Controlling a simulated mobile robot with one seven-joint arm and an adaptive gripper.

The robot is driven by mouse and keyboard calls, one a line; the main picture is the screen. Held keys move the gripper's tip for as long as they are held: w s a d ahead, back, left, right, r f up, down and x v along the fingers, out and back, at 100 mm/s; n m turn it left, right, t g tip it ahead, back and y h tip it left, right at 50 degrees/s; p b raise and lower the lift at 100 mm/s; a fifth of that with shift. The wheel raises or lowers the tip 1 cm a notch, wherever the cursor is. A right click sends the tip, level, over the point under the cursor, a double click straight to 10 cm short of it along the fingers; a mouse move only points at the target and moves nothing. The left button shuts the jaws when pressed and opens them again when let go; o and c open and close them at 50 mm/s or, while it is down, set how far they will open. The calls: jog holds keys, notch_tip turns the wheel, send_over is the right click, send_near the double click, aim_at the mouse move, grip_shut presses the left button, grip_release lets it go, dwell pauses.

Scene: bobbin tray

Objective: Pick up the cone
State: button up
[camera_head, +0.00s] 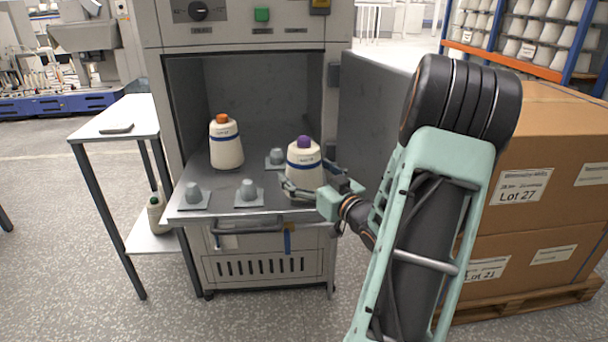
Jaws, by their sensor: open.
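A white yarn cone with a purple tip and a blue band (304,160) stands upright at the front right of the tray (226,204) in the open cabinet. A second white cone with an orange tip and a blue band (226,145) stands upright further back and to the left. My gripper (302,188) is open at the lower part of the purple-tipped cone, with a finger in front of its base. The other finger is partly hidden, and I cannot tell whether either one touches the cone.
Several empty grey holders (248,190) stand on the tray near the cones. The cabinet door (372,130) is open on the right, close to my arm. Stacked cardboard boxes (545,170) stand to the right. A side table (122,115) with a small flat object is on the left.

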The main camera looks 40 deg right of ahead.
jog(key=shift+w, duration=0.45)
jog(key=shift+c, duration=0.2)
jog(key=c, duration=1.5)
jog(key=shift+r, duration=0.1)
jog(key=shift+c, duration=0.2)
jog(key=shift+r, duration=0.1)
